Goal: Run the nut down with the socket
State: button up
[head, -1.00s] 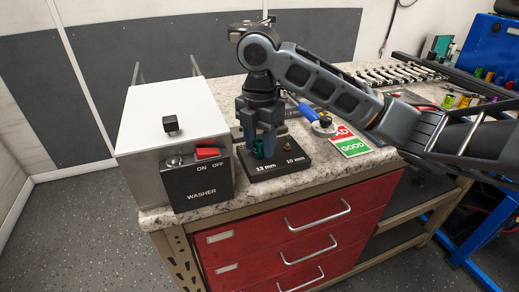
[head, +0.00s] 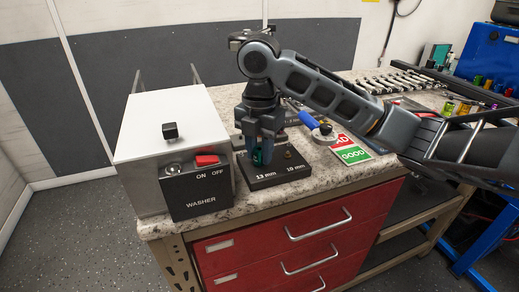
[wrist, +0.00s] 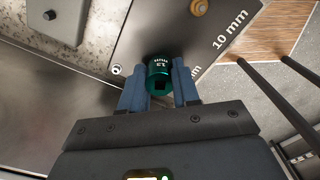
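A green socket (wrist: 158,75) marked 13 stands at the 13 mm place of the black block (head: 283,176). It also shows in the head view (head: 257,157). My gripper (wrist: 160,90) points down, with its two blue-grey fingers against either side of the socket, shut on it. The head view also shows the gripper (head: 262,155) low over the block; I cannot tell whether the socket is lifted. A small brass-coloured piece (head: 288,153) is at the 10 mm place, clear of the fingers; it may be the nut. It also shows in the wrist view (wrist: 199,7).
A washer box (head: 190,135) with a red switch (head: 206,160) stands close left of the block. Several wrenches (head: 400,80) lie farther back. The counter's front edge (head: 290,196) is near.

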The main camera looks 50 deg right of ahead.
grip_shut()
jog(key=shift+r+m+p, duration=0.25)
jog(key=shift+m+p, duration=0.45)
jog(key=shift+p, duration=0.15)
jog(key=m+p, duration=0.2)
jog(key=shift+a+m, duration=0.1)
jog(key=shift+m, duration=0.2)
jog(key=m+p, duration=0.2)
jog(key=shift+m+p, duration=0.4)
jog(key=shift+f, duration=0.25)
jog(key=shift+r, duration=2.7)
